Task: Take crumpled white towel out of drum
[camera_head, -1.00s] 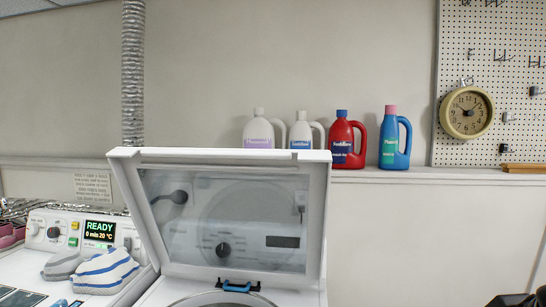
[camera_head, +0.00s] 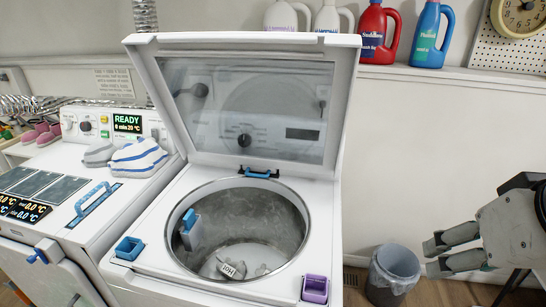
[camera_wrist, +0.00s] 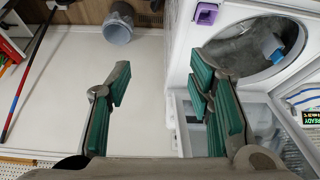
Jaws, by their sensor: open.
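The drum (camera_head: 284,207) is the open metal tub of a white top-loading washer, with its lid raised. At its bottom lies a small pale, crumpled-looking thing (camera_head: 230,269) with dark lettering; I cannot tell whether it is the white towel. Paler patches beside it are unclear. My gripper (camera_head: 436,257) is open and empty, right of the washer and outside the drum. In the wrist view, my gripper (camera_wrist: 160,82) has its green-padded fingers wide apart, and the drum (camera_wrist: 245,57) shows at upper right, its bottom not clearly visible.
A blue-and-grey piece (camera_head: 190,229) sits on the drum's inner left wall. The raised lid (camera_head: 240,110) stands behind the opening. A purple cup (camera_head: 315,289) and a blue cup (camera_head: 129,248) sit at the front corners. A lined bin (camera_head: 393,270) stands right of the washer.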

